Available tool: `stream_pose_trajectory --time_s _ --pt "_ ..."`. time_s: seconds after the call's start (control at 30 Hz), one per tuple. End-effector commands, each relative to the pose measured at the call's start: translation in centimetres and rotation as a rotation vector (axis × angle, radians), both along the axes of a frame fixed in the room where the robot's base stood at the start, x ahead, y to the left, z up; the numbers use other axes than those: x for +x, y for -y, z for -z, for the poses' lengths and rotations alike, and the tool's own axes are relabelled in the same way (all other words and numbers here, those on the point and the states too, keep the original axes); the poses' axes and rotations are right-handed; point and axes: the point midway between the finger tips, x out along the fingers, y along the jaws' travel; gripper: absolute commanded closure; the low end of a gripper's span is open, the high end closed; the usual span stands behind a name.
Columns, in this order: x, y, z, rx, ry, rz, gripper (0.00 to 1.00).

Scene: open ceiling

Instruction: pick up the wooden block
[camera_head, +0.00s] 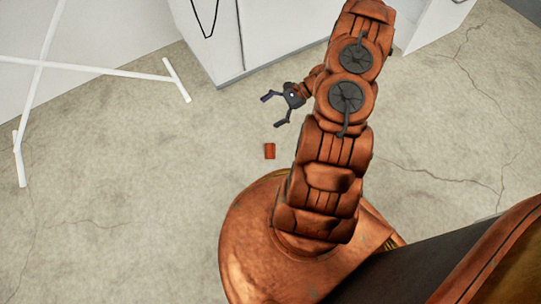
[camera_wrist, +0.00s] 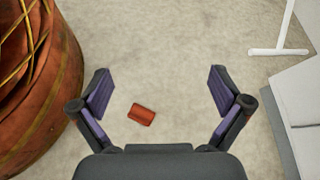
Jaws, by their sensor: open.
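The wooden block (camera_head: 270,151) is a small reddish-brown piece lying on the concrete floor, just left of my arm's base in the head view. In the wrist view the block (camera_wrist: 141,114) lies below and between the spread fingers, nearer the left finger. My gripper (camera_head: 272,111) is open and empty, above and beyond the block in the head view. In the wrist view my gripper (camera_wrist: 160,92) shows both fingers wide apart with nothing between them at their height. The block appears apart from both fingers; the exact height gap cannot be told.
A white cabinet (camera_head: 262,38) stands behind my gripper; it also shows at the right of the wrist view (camera_wrist: 302,105). A white metal stand (camera_head: 95,70) has its foot on the floor at the left. The cracked concrete floor (camera_head: 130,190) around the block is clear.

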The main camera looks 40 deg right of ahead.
Motion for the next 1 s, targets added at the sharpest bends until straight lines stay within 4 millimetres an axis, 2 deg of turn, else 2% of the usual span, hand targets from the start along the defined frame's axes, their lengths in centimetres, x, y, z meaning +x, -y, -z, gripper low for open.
stream_pose_trajectory --time_s 0.03,0.2,0.4,0.5,0.6,0.7,1.0 --pt "-0.5 0.6 3.4 0.022 -0.015 0.042 0.00" --pt "-1.8 2.5 10.7 0.076 -0.049 0.180 0.00" --pt "-3.8 3.9 18.5 0.138 -0.088 0.326 0.00" --pt "-4.5 4.4 21.2 0.156 -0.100 0.381 0.00" --pt "-5.1 4.6 23.0 0.170 -0.110 0.416 0.00" --pt "-5.4 4.8 23.8 0.176 -0.113 0.436 0.00" --pt "-4.2 3.0 25.0 0.182 -0.116 0.440 0.00"
